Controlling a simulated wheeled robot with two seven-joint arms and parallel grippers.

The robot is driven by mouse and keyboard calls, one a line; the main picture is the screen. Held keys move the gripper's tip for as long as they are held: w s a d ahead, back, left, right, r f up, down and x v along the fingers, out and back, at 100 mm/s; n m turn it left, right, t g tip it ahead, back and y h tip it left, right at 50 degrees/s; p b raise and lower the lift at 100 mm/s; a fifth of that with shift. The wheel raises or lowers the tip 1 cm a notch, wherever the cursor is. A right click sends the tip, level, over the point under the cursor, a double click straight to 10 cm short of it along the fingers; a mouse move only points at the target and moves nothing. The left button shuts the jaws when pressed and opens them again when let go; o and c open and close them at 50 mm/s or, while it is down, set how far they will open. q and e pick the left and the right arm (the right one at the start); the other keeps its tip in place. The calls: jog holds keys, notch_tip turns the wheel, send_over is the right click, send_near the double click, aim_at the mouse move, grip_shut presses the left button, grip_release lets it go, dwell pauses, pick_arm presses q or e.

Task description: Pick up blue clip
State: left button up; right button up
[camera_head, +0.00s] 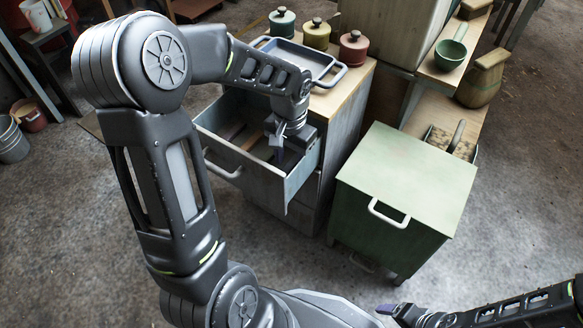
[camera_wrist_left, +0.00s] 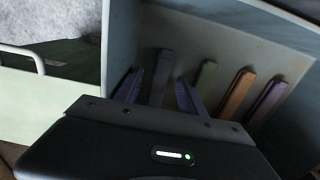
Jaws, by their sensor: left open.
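Several bar-shaped clips lie side by side in the open drawer in the left wrist view. A dark grey-blue clip (camera_wrist_left: 162,68), which looks like the blue one, lies between the two purple fingers of my left gripper (camera_wrist_left: 158,84). I cannot tell whether the fingers touch it. To its right are a green clip (camera_wrist_left: 206,75), an orange clip (camera_wrist_left: 237,95) and a purple clip (camera_wrist_left: 267,101). In the head view my left gripper (camera_head: 277,146) reaches down into the drawer (camera_head: 225,172). My right gripper (camera_head: 386,309) is low in the head view, away from the drawer; its jaw opening is unclear.
The drawer's walls surround the left gripper closely. A blue-grey tray (camera_head: 300,58) and several lidded pots, one of them red (camera_head: 353,48), stand on the cabinet top. A green cabinet (camera_head: 405,178) with a white handle stands to the right.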

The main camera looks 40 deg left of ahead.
pick_arm(q)
jog(key=shift+f, duration=0.1)
jog(key=shift+c, duration=0.4)
grip_shut()
dwell(0.4)
